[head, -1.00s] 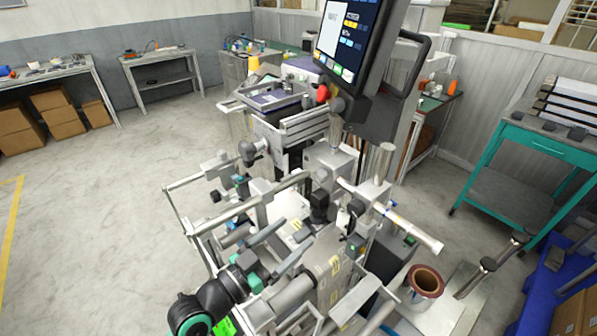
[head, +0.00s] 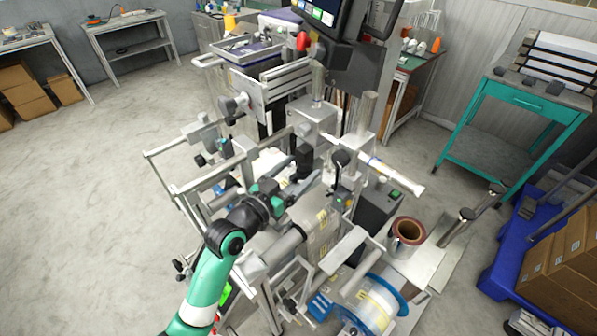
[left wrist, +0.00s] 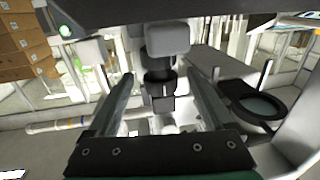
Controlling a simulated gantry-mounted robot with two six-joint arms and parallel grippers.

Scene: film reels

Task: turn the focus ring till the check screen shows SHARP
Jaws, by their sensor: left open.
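A black camera with a round lens barrel (head: 304,162) sits on the grey machine's middle. In the left wrist view the black ringed barrel (left wrist: 160,85) hangs between and beyond the two fingers, with a gap on each side. I take this barrel to carry the focus ring; its markings cannot be read. My left gripper (head: 298,180) is open close in front of it; its fingers also show in the left wrist view (left wrist: 161,82). The check screen (head: 322,12) is cut off at the top, so its wording cannot be read. My right gripper is out of view.
Grey rails and posts (head: 215,180) crowd around the barrel. A white roller (head: 395,175) sticks out to the right. A brown-cored roll (head: 408,232) and a blue-flanged reel (head: 375,305) stand at the front right. The floor at left is clear.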

